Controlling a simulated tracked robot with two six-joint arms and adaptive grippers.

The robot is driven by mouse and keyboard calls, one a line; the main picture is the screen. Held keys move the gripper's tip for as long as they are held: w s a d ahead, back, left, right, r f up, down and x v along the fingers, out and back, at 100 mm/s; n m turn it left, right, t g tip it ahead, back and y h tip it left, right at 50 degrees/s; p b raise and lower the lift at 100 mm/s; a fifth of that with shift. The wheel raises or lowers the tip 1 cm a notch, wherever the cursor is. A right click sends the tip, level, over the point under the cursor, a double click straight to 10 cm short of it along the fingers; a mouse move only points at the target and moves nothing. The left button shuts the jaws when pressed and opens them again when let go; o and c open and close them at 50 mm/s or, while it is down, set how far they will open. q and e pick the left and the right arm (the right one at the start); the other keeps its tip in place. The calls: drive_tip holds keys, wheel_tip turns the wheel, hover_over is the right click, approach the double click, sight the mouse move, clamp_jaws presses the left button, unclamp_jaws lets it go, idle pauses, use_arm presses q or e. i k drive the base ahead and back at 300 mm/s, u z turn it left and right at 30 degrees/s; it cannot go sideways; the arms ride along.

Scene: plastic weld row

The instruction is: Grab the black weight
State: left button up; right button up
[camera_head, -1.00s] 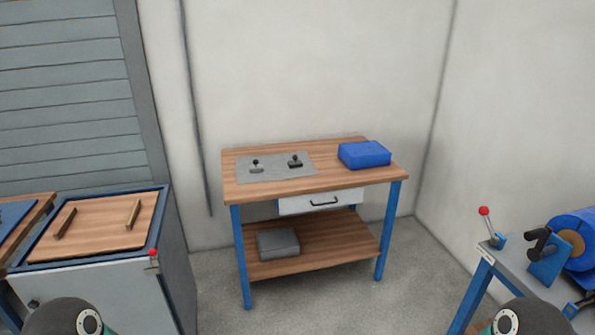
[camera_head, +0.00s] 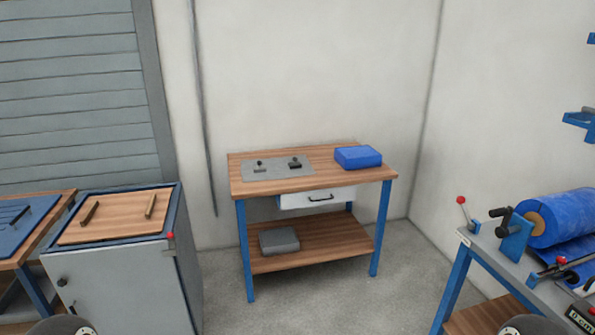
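Two small knobbed objects stand on a grey mat (camera_head: 272,176) on the wooden-topped workbench (camera_head: 330,177) at the centre. The right one (camera_head: 295,164) looks black on top and base and appears to be the black weight. The left one (camera_head: 259,168) has a dark knob on a paler base. Both are small in the view, so details are unclear. Neither gripper is in view; only rounded parts of my arms show at the bottom edge, well apart from the workbench.
A blue box (camera_head: 358,157) sits on the workbench's right end, and a grey box (camera_head: 279,240) on its lower shelf. A grey cabinet (camera_head: 125,290) stands left, and a bench with a blue roll (camera_head: 566,215) stands right. Grey floor (camera_head: 400,275) is open between them.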

sight(295, 165)
drive_tip(key=u, duration=0.15)
drive_tip(key=i, duration=0.85)
drive_tip(key=z, duration=0.25)
drive_tip(key=k, duration=0.8)
drive_tip(key=u, duration=0.25)
drive_tip(key=i, duration=0.8)
drive_tip(key=z, duration=0.05)
